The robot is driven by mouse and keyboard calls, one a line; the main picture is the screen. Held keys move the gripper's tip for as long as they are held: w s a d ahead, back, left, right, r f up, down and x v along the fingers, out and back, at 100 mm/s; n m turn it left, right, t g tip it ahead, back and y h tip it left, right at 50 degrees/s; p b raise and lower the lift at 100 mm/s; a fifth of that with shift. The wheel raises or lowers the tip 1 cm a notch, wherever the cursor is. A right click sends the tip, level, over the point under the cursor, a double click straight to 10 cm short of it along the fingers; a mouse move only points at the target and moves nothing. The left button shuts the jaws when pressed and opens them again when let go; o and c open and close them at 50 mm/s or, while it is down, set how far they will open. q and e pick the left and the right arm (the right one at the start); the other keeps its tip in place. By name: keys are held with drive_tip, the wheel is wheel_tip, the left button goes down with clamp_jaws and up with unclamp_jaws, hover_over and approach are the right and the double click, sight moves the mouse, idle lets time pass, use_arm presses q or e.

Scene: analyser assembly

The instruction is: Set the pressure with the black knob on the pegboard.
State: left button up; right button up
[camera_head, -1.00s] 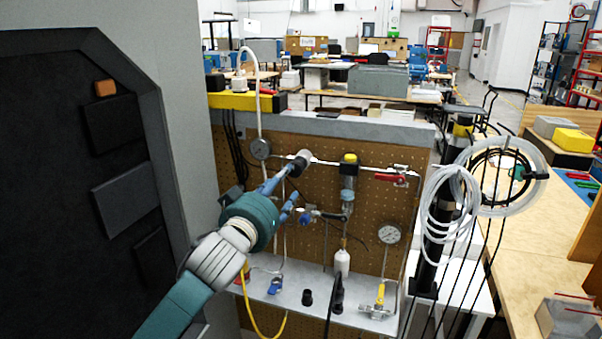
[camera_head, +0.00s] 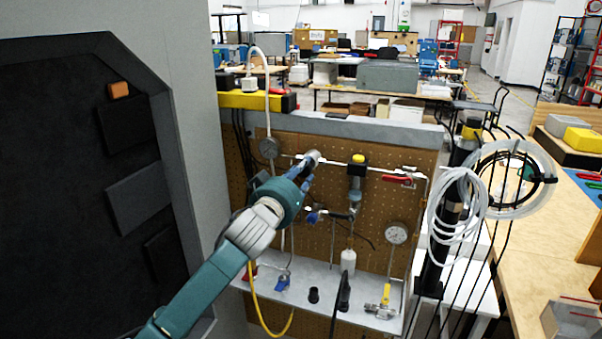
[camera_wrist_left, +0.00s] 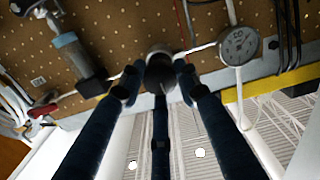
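The black knob (camera_head: 313,156) sits on the white pipe in the upper part of the brown pegboard (camera_head: 300,256). In the left wrist view the dark round knob (camera_wrist_left: 160,72) is at the centre, between the fingertips. My left gripper (camera_head: 306,171) is at the knob in the head view, its blue fingers reaching up to it from the lower left. In the left wrist view its fingers (camera_wrist_left: 158,80) stand spread around the knob, with small gaps at the sides; contact is not clear. A round gauge (camera_head: 269,147) hangs left of the knob. My right gripper is out of view.
A valve with a yellow top (camera_head: 358,160), a red-handled valve (camera_head: 398,179) and a lower gauge (camera_head: 396,235) are to the right on the pegboard. A grey shelf (camera_head: 330,280) holds small fittings below. Coiled white tubing (camera_head: 461,205) hangs at the right.

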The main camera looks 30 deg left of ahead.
use_arm(q)
drive_tip(key=shift+c, duration=0.9)
drive_tip(key=shift+m, duration=0.3)
drive_tip(key=shift+m+p, duration=7.6)
drive_tip(key=shift+m, duration=9.4)
